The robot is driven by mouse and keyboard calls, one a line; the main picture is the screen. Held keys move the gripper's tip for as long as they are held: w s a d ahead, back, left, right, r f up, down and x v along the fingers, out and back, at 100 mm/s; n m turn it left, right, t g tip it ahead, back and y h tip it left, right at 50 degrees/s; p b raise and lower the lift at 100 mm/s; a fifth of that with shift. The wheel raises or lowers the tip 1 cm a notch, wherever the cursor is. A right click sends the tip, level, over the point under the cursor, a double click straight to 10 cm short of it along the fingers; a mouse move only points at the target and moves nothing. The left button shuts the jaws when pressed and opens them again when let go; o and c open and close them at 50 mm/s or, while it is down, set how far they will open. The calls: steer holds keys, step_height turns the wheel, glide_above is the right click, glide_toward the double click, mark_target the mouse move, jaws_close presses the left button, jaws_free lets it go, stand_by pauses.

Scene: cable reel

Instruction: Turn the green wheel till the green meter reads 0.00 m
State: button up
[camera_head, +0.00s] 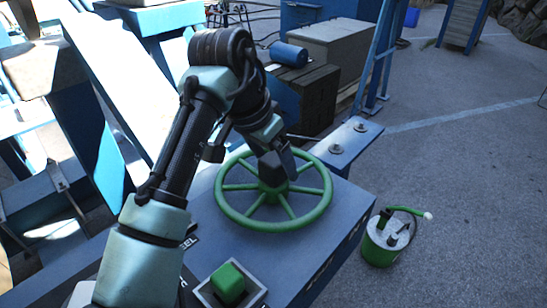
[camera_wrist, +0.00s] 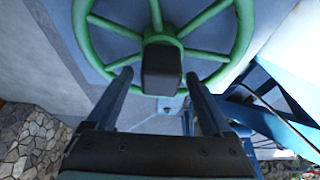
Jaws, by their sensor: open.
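The green wheel (camera_head: 262,226) is a spoked handwheel lying flat on a blue-grey housing. My gripper (camera_head: 278,168) is over the wheel's middle, above the spokes. In the wrist view the wheel (camera_wrist: 243,30) fills the upper part. There my gripper (camera_wrist: 160,78) is open, with its two fingers apart and a dark block (camera_wrist: 162,72) showing between them, in front of the hub. I cannot tell whether the fingers touch anything. The green meter's reading is not legible in either view.
A green block (camera_head: 228,282) sits in a square frame on the housing, in front of the wheel. A green canister (camera_head: 385,240) with a hose stands on the ground to the right. Blue steelwork (camera_head: 375,60) and crates (camera_head: 325,50) stand behind. Open pavement (camera_head: 460,170) lies to the right.

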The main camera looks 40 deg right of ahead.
steer(key=shift+c, duration=0.2)
jaws_close()
steer(key=shift+d+r+p, duration=0.1)
steer(key=shift+r+p, duration=0.05)
steer(key=shift+p, duration=0.4)
